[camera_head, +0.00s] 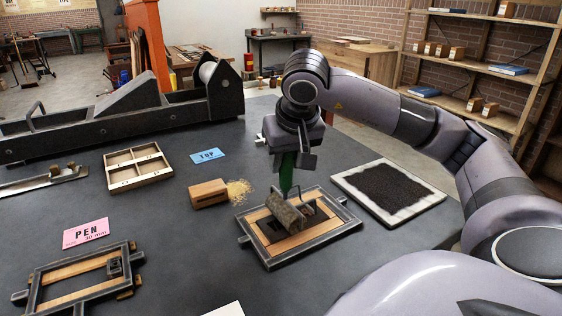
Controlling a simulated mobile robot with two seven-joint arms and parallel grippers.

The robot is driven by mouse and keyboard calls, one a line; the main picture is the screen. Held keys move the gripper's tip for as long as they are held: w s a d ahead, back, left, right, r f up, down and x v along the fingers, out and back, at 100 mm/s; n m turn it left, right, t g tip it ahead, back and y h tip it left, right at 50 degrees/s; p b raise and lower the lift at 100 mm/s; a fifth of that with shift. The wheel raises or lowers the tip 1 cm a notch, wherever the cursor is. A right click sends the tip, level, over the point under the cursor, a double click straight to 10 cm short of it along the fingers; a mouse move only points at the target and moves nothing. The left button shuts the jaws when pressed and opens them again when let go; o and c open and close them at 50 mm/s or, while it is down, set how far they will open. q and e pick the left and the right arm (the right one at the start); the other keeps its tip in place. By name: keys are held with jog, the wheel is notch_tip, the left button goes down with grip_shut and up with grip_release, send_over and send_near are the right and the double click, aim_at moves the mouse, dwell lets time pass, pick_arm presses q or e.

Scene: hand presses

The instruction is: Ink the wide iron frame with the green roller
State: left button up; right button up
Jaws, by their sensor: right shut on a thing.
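My right gripper (292,152) is shut on the green handle (287,178) of the roller and points down. The roller's dark, mottled cylinder (285,215) is over the middle of an iron frame (341,232) with wooden strips inside. It looks in contact with what lies in the frame, but I cannot be sure. The cylinder hides part of the frame's inside. A second iron frame (38,293) with wooden strips lies at the lower left and looks narrower. My left gripper is not in view.
A black inked slab with a pale border (343,181) lies right of the frame. A divided tray (137,181), a blue TUP card (208,156), a pink PEN card (86,232) and a long grey press (85,128) stand further left.

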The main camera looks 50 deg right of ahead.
jog(key=shift+s+d+b, duration=1.05)
jog(key=shift+s+d, duration=0.1)
jog(key=shift+d, duration=2.65)
jog(key=shift+w+a+p, duration=0.4)
jog(key=shift+a+p, duration=0.35)
jog(key=shift+a, duration=0.55)
jog(key=shift+w+a+p, duration=0.35)
jog(key=shift+a+p, duration=0.4)
jog(key=shift+a, duration=0.6)
jog(key=shift+w+a+p, duration=0.4)
jog(key=shift+a+p, duration=0.35)
jog(key=shift+a, duration=0.55)
jog(key=shift+w+a+p, duration=0.15)
jog(key=shift+a+p, duration=0.15)
jog(key=shift+a, duration=0.2)
jog(key=a, duration=0.1)
jog(key=w+a, duration=0.1)
jog(key=shift+a, duration=0.35)
